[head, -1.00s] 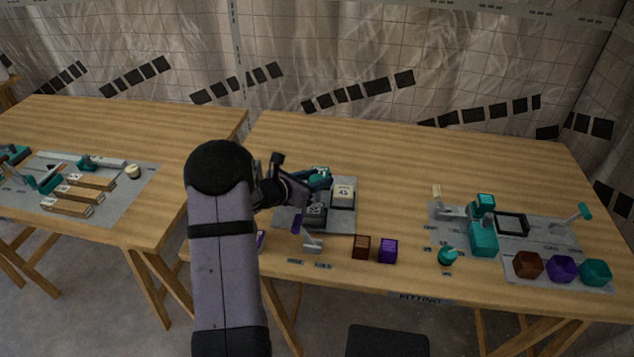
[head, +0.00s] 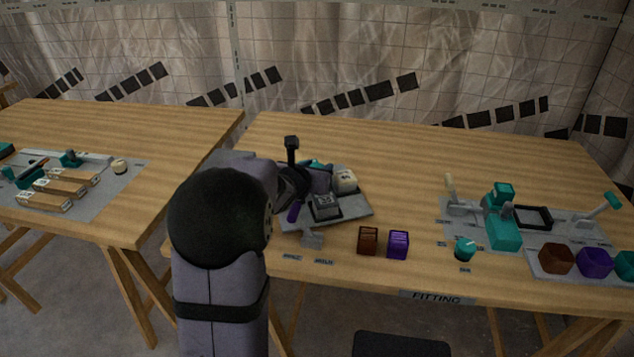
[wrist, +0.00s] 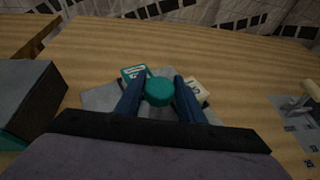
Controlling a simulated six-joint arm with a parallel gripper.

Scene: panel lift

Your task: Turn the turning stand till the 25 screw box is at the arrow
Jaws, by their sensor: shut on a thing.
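The turning stand (head: 352,212) is a grey plate on the right-hand table, bearing several boxes around a round teal knob (wrist: 159,91). My gripper (wrist: 160,95) has its two blue fingers on either side of the knob, shut on it. A cream box (head: 345,180) is at the stand's back right and a dark grey box (head: 325,206) at its front; I cannot read their numbers surely. A teal box (wrist: 133,73) with a white label shows in the wrist view. A purple piece (head: 293,212) is at the stand's left. I cannot surely make out the arrow.
A teal fixture (head: 504,230) and bins are further right. The table behind the stand is clear.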

